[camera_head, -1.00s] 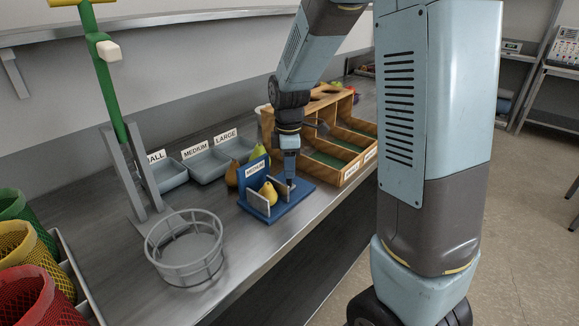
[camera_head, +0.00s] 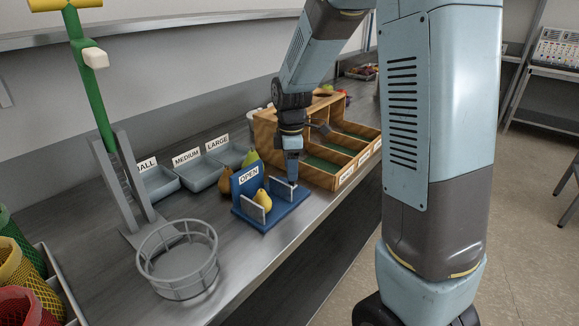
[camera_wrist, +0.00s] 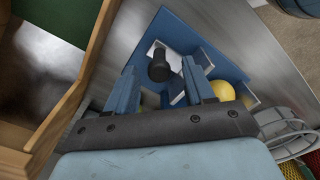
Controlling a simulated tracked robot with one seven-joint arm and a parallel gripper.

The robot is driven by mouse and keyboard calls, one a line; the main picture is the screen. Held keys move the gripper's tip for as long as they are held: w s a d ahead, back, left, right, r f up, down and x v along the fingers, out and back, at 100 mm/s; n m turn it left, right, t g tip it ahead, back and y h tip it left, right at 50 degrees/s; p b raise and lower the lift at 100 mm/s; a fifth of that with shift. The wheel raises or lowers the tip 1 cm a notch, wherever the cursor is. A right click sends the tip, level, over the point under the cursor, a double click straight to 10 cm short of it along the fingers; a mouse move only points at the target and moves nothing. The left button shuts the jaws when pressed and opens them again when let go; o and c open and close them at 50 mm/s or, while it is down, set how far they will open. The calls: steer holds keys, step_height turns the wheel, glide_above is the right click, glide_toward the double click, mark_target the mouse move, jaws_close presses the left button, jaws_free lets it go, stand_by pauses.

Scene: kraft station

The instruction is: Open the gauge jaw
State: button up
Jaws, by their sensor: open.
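The blue gauge (camera_head: 290,205) stands on the bench, and its sign (camera_head: 249,177) reads OPEN. A yellow pear (camera_head: 262,199) sits in it, behind a pale jaw plate (camera_head: 261,204); a second pale plate (camera_head: 284,191) stands to the pear's right. My gripper (camera_head: 292,180) points down at the gauge's right end. In the wrist view, its two blue fingers (camera_wrist: 160,88) are spread, with a black knob (camera_wrist: 160,68) showing between them. Whether they touch the knob I cannot tell. The pear (camera_wrist: 223,91) shows there beyond the right finger, partly hidden.
A wooden divided box (camera_head: 322,165) stands close behind and right of my gripper. Grey trays (camera_head: 203,175) marked by size and more pears (camera_head: 226,184) are behind the gauge. A wire basket (camera_head: 178,262) and a green-posted stand (camera_head: 95,105) are at left. Bare bench lies in front.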

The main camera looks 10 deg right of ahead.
step_height(320, 180, up, 14)
steer(key=shift+f, duration=0.15)
stand_by(0.5)
